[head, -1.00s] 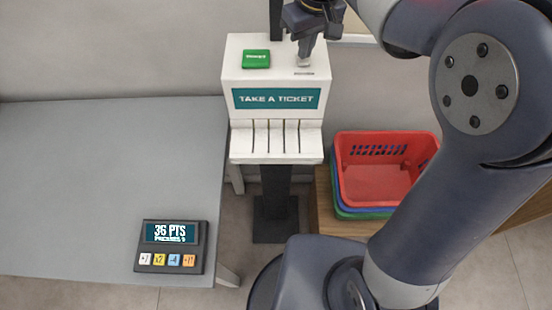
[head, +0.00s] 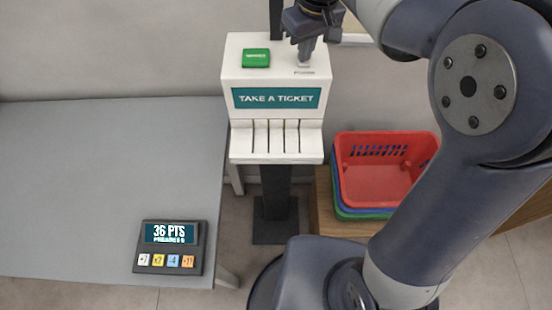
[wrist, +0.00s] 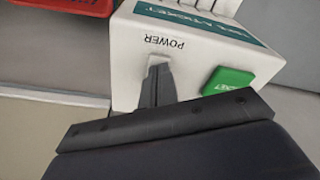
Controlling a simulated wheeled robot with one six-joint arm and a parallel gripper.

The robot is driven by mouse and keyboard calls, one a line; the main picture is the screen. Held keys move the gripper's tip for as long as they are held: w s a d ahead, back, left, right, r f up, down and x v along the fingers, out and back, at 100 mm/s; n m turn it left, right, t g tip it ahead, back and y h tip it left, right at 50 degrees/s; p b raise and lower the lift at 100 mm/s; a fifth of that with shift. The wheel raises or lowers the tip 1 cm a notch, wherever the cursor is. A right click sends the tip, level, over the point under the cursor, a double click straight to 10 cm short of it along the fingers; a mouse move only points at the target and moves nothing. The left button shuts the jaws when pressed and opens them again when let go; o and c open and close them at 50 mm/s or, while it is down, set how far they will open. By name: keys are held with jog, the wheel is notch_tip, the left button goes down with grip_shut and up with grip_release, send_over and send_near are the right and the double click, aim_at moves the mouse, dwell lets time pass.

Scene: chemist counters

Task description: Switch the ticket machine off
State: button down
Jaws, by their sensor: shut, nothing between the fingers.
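The white ticket machine (head: 276,72) stands upright at the top centre, with a teal "TAKE A TICKET" sign and a green button (head: 256,58) on its top. It also shows upside down in the wrist view (wrist: 205,60), with the word POWER (wrist: 164,42) printed beside my fingertips. My gripper (head: 304,60) is shut and empty, pointing down at the right part of the machine's top. In the wrist view my fingers (wrist: 157,80) end right by the POWER label. The switch is mostly hidden behind them, and I cannot tell its position or whether they touch it.
A grey table (head: 100,170) at the left holds a dark points keypad (head: 170,247) reading "36 PTS". Red, blue and green stacked baskets (head: 385,183) stand right of the machine. A dark post (head: 276,25) rises behind the machine.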

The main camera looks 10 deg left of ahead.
notch_tip(320, 180, up, 7)
jog(key=p, duration=0.6)
jog(key=shift+f, duration=0.2)
notch_tip(320, 180, down, 7)
jog(key=b, duration=0.6)
jog(key=shift+r+b, duration=0.1)
jog(key=shift+b, duration=0.2)
jog(key=shift+r, duration=0.15)
jog(key=shift+r, duration=0.1)
